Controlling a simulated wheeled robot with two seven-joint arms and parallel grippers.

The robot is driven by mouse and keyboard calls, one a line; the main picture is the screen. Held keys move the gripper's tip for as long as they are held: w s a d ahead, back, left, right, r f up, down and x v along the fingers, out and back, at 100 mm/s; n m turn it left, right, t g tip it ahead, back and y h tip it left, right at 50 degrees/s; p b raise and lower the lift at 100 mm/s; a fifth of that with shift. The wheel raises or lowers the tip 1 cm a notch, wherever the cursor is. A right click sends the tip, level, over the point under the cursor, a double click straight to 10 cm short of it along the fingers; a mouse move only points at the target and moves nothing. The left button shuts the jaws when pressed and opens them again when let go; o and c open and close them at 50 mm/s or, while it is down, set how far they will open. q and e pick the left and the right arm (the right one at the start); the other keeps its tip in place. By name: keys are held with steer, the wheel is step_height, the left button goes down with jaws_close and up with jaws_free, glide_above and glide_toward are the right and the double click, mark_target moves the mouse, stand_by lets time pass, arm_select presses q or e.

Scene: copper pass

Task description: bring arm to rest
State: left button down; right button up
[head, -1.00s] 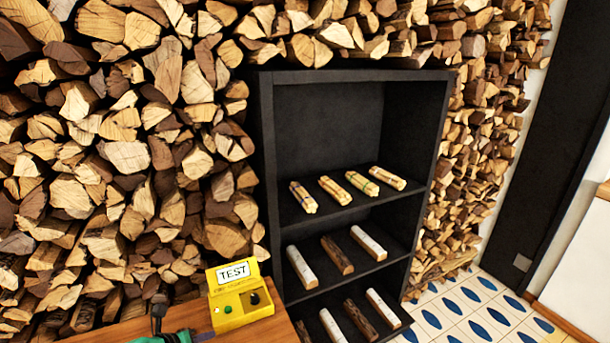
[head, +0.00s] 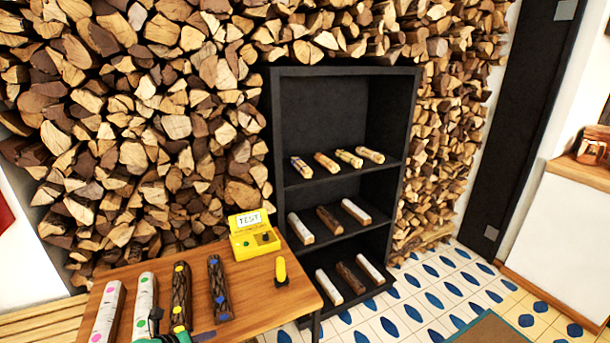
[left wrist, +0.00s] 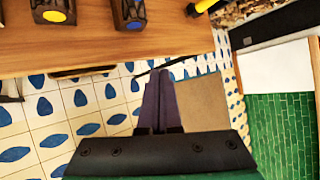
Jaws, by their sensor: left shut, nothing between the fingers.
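My left gripper (head: 155,315) shows at the bottom left of the head view, with only a small dark part and some green visible. It is low in the picture, in front of the logs on the wooden table. In the left wrist view its two dark fingers (left wrist: 159,88) are together with nothing between them, pointing past the table edge over the tiled floor. My right gripper is in neither view.
The wooden table (head: 258,303) bears several marked logs, a yellow TEST box (head: 254,236) and a small yellow tool (head: 281,270). A black shelf (head: 397,150) with logs stands behind. Tiled floor (head: 440,296) is open to the right.

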arm_select(q)
steer(key=s+a+f+n+y+b, duration=0.15)
steer(key=s+f+n, duration=0.25)
steer(key=f+n, duration=0.4)
steer(key=s+a+f+n+y+b, duration=0.15)
steer(key=s+f+n, duration=0.35)
steer(key=f, duration=0.5)
steer(key=s+a+f+n+y+b, duration=0.15)
steer(key=s+f+n, duration=0.25)
steer(key=f+n, duration=0.4)
steer(key=s+d+f+n+g, duration=0.1)
steer(key=s+f+n+g, duration=0.1)
steer(key=s+f, duration=0.3)
steer(key=s+d+f+n+g+b, duration=0.1)
steer(key=s+f, duration=0.4)
steer(key=s, duration=0.7)
steer(key=s+d+f+n+g+b, duration=0.1)
steer(key=s+f+n+g, duration=0.3)
steer(key=s, duration=0.5)
steer(key=shift+s+d+f+g, duration=0.2)
steer(key=shift+d+f+g, duration=0.2)
steer(key=shift+f, duration=0.45)
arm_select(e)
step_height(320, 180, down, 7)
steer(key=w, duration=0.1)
